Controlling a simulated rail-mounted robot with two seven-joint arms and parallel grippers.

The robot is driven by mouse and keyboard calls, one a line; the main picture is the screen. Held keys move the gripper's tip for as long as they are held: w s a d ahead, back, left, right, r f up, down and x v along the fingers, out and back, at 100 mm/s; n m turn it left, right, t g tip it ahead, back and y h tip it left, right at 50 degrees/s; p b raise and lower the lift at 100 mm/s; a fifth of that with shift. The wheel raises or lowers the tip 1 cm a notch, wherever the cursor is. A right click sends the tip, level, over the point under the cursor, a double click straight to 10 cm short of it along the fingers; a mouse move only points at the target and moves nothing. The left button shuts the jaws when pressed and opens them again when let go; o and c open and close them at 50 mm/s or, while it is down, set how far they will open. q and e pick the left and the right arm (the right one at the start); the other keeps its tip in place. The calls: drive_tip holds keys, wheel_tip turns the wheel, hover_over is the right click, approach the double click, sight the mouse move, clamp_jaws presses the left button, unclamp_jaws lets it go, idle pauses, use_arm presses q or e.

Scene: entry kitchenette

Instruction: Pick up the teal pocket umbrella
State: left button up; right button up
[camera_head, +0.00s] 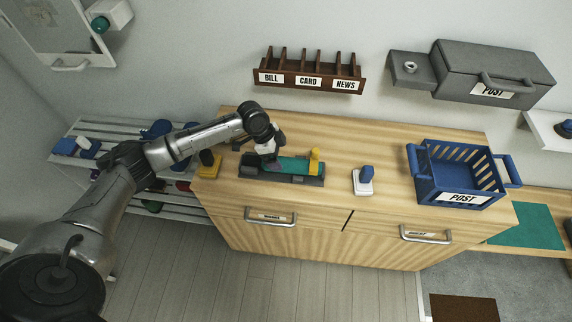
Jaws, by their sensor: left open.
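The teal pocket umbrella (290,164) lies on its side in a dark grey tray (262,177) on top of the wooden cabinet. A yellow piece (314,161) stands at its right end. My left gripper (267,154) is over the left end of the umbrella, pointing down. Its fingers are small here and partly hidden, and I cannot tell whether they touch the umbrella. The jaws are open. My right gripper does not show.
A yellow-and-black item (208,163) stands left of the tray, and a blue-and-white stamp-like item (365,178) stands right. A blue POST crate (462,181) is farther right. A brown letter rack (308,80) and grey POST box (492,73) hang on the wall behind.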

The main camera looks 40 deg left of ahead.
sight(284, 160)
use_arm(q)
drive_tip(key=shift+p+x, duration=0.3)
drive_tip(key=shift+x, duration=2.55)
drive_tip(key=shift+w, duration=0.1)
drive_tip(key=shift+c, duration=0.2)
drive_tip(key=shift+r, duration=0.1)
drive_tip(key=c, duration=1.2)
